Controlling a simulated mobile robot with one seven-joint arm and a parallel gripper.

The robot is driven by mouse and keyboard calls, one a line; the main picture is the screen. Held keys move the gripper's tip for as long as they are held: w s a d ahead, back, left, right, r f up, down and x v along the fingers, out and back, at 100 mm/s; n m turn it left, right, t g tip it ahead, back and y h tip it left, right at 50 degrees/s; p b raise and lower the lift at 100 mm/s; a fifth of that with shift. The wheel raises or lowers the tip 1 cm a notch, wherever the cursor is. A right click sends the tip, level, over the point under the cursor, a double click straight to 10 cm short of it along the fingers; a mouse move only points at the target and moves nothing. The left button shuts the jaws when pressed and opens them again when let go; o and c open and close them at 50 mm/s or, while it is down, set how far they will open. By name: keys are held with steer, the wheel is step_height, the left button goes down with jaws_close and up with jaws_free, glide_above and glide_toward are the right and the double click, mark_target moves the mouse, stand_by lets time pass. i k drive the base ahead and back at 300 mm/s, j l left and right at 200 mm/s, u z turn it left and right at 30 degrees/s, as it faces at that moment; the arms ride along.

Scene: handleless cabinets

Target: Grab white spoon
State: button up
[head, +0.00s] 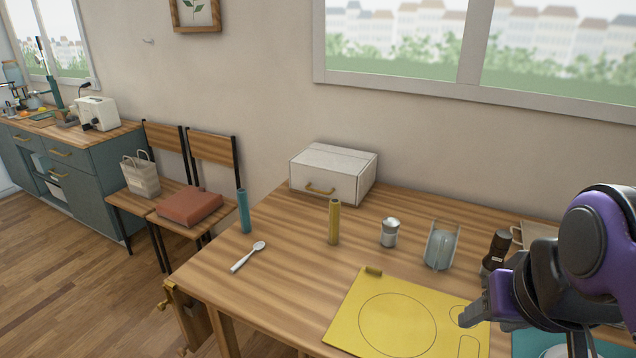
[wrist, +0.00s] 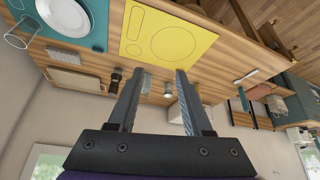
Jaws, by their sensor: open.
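The white spoon (head: 248,257) lies flat on the wooden table (head: 290,275), near its left edge in the head view. Its bowl points up and to the right. In the wrist view the spoon (wrist: 246,76) shows small at the right, beyond the fingers. My gripper (head: 474,312) is at the right of the head view, above the yellow mat and well apart from the spoon. In the wrist view my gripper (wrist: 159,75) has its two fingers spread with nothing held between them.
A teal cylinder (head: 243,211) stands behind the spoon. A yellow cylinder (head: 334,222), a shaker (head: 390,232), a glass in a holder (head: 441,246) and a dark bottle (head: 496,250) stand farther right. A white drawer box (head: 323,179) is at the back. The yellow mat (head: 355,330) lies in front.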

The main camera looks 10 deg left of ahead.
mark_target(257, 245)
steer(key=u, duration=1.2)
steer(key=l+u, duration=0.15)
steer(key=i+j, duration=0.1)
steer(key=j, duration=0.2)
steer(key=i+j, duration=0.4)
steer(key=i+j+z, duration=0.15)
steer(key=j, duration=0.3)
steer(key=k+j+z, duration=0.25)
steer(key=k+j, duration=0.6)
steer(key=i+l+u, duration=0.25)
steer(key=i+l, duration=0.65)
